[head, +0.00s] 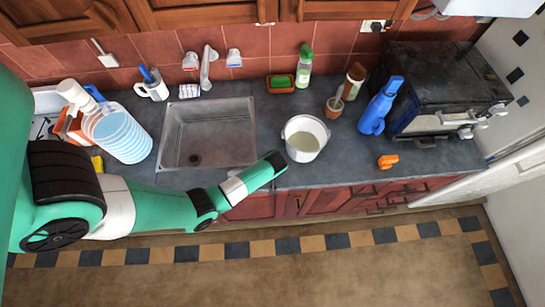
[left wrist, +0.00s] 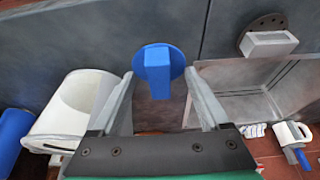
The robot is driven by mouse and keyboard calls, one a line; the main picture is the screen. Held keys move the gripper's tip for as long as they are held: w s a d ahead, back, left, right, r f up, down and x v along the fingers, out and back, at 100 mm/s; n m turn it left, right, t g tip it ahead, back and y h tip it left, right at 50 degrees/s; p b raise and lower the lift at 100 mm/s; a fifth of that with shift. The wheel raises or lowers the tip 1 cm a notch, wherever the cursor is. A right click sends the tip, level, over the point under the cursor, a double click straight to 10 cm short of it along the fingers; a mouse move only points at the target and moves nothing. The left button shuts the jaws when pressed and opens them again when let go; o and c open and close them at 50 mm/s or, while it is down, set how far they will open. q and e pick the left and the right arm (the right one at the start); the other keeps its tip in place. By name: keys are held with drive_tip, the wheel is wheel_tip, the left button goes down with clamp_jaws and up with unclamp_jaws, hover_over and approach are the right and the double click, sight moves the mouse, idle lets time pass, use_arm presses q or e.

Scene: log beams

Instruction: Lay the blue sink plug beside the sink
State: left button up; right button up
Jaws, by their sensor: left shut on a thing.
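The blue sink plug (left wrist: 158,70) shows in the left wrist view as a round disc with a block-shaped grip. The grip is between the fingertips of my left gripper (left wrist: 160,76), which is shut on it. Dark grey countertop shows behind the plug; whether the disc touches it is unclear. The metal sink (head: 207,135) is set in the counter left of my left wrist in the head view, and its edge (left wrist: 235,92) is right of the gripper in the wrist view. My left fingers and the plug are hidden in the head view. My right gripper is not in view.
A white bucket (head: 306,136) stands close right of my left wrist. An orange object (head: 387,161) and a blue bottle (head: 376,110) are farther right. Some counter between bucket and sink is clear.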

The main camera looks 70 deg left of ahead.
use_arm(q)
drive_tip(key=shift+w+a+f+b, duration=0.1)
drive_tip(key=shift+f+b, duration=0.3)
drive_tip(key=shift+f, duration=0.5)
drive_tip(key=shift+w+a+f+b, duration=0.1)
drive_tip(key=shift+f+b, duration=0.3)
drive_tip(key=shift+f, duration=0.45)
drive_tip(key=shift+f, duration=0.1)
drive_tip(key=o, duration=1.2)
drive_tip(key=p+v, duration=0.4)
drive_tip(key=v, duration=0.8)
drive_tip(key=shift+d+p, duration=0.15)
drive_tip(key=shift+p, duration=0.2)
